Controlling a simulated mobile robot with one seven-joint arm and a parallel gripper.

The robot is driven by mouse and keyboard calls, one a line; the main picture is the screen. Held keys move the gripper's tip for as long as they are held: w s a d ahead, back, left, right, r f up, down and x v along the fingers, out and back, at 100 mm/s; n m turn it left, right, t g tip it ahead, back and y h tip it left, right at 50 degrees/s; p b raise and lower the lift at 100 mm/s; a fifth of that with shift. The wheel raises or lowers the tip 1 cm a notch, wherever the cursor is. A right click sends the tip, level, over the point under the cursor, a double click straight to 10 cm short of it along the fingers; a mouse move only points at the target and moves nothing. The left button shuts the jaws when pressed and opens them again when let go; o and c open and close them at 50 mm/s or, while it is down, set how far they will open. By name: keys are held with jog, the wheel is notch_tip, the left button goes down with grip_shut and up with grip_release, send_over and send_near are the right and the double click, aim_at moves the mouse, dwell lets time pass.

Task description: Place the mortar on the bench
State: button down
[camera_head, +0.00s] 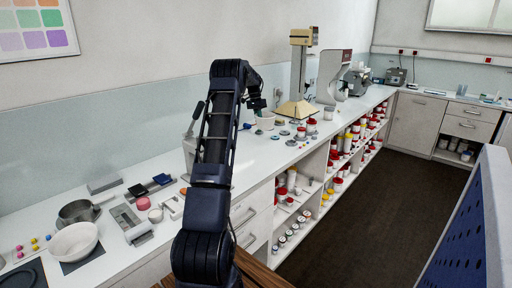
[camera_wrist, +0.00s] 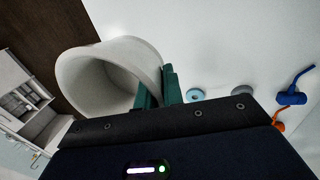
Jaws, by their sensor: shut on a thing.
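The mortar (camera_wrist: 112,75), a pale cream cup shape, is in my gripper (camera_wrist: 158,88). The wrist view shows its open mouth, tilted in the picture, with the green fingers shut on its wall. In the head view the mortar (camera_head: 266,121) shows as a small pale shape beside my gripper (camera_head: 258,112), partly hidden by my arm. It is over the white bench (camera_head: 250,158), which also shows in the wrist view (camera_wrist: 215,40). I cannot tell whether its base touches the bench.
A blue tool (camera_wrist: 292,97) and small round dishes (camera_wrist: 195,95) lie near the mortar. A beige stand (camera_head: 297,108) rises behind it. A white bowl (camera_head: 73,242) and a metal pan (camera_head: 78,211) are at the left. Red-lidded jars (camera_head: 291,180) fill shelves below the bench.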

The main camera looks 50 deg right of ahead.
jog(key=w+x, duration=0.1)
jog(key=x, duration=0.4)
jog(key=w+x, duration=0.1)
jog(key=x, duration=0.4)
jog(key=w+x, duration=0.1)
jog(key=x, duration=0.4)
jog(key=shift+f, duration=0.5)
jog(key=c, duration=1.5)
grip_release()
jog(key=shift+f, duration=0.15)
jog(key=v, duration=1.2)
jog(key=shift+w+a+r, duration=0.1)
jog(key=shift+r, duration=0.1)
